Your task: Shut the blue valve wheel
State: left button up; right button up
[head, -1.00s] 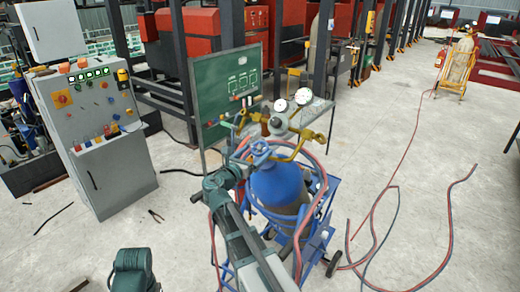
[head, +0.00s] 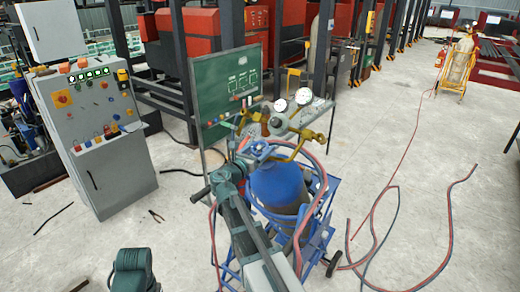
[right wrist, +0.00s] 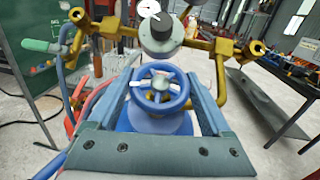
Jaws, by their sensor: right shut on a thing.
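The blue valve wheel (right wrist: 161,88) sits on top of a blue gas cylinder (head: 278,186), below a brass regulator assembly (head: 283,128). In the right wrist view it faces me, with a pale hub. My right gripper (right wrist: 160,92) has one finger on each side of the wheel and is shut on its rim. In the head view, the right gripper (head: 256,157) reaches the wheel from the lower left, and my arm hides part of the cylinder.
The cylinder stands in a blue wheeled cart (head: 318,240) with red hoses (head: 318,190) around it. A green board (head: 228,84) stands behind. A grey control cabinet (head: 98,140) is at left.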

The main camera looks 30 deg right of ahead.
jog(key=shift+c, duration=0.6)
jog(key=shift+w+m+g, duration=0.1)
jog(key=shift+m+g, duration=0.2)
jog(key=shift+g, duration=0.1)
jog(key=m+g+h, duration=0.1)
jog(key=m+g, duration=0.2)
jog(key=shift+w+m+h, duration=0.2)
jog(key=shift+m+h, duration=0.1)
jog(key=shift+h, duration=0.1)
jog(key=m+g+p, duration=0.1)
jog(key=m+g, duration=0.4)
jog(key=shift+r+g, duration=0.15)
jog(key=shift+g, duration=0.15)
jog(key=m+g+y+p, duration=0.1)
jog(key=m+g, duration=0.1)
jog(key=m+g+p, duration=0.1)
jog(key=m+g, duration=0.2)
jog(key=shift+s+y, duration=0.1)
jog(key=shift+y, duration=0.3)
jog(key=shift+s+m+g+y+p, duration=0.15)
jog(key=shift+m+g+y+p, duration=0.95)
jog(key=shift+m, duration=0.6)
jog(key=shift+s, duration=0.1)
